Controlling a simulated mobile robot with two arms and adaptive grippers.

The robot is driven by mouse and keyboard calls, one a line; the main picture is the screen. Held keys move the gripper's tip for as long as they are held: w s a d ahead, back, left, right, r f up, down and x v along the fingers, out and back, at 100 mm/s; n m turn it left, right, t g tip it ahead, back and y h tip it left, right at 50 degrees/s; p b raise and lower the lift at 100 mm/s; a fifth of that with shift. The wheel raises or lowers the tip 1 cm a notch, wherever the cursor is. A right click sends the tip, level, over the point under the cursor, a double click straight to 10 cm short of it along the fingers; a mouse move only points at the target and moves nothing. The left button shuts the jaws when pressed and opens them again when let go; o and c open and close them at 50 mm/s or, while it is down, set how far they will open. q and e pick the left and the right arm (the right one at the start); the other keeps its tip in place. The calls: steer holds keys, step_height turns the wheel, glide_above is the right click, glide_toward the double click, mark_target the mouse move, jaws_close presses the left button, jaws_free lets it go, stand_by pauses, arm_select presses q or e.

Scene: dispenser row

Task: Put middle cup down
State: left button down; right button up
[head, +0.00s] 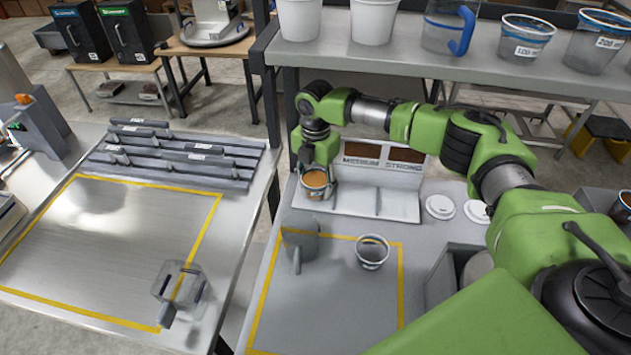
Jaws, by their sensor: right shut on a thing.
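My right gripper (319,172), at the end of the green arm reaching in from the right, is shut on a cup (315,182) with orange-brown contents. The cup is upright at the left end of the grey dispenser unit (376,204), whose visible labels read MEDIUM and STRONG. I cannot tell whether its base touches the surface. Another clear cup (372,254) stands apart, inside the yellow outline in front of the unit. My left gripper is not in view.
A grey jug with a handle (300,238) stands left of the free cup. Two white lids (440,206) lie right of the dispenser. A shelf (440,62) with containers spans above. A clear jug (178,283) stands on the left table, whose outlined area is mostly clear.

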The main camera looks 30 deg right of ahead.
steer(key=shift+a+f, duration=0.1)
steer(key=o, duration=1.4)
step_height(320, 180, up, 8)
steer(key=shift+f+b, duration=0.1)
steer(key=shift+b, duration=0.9)
steer(key=shift+f, duration=0.1)
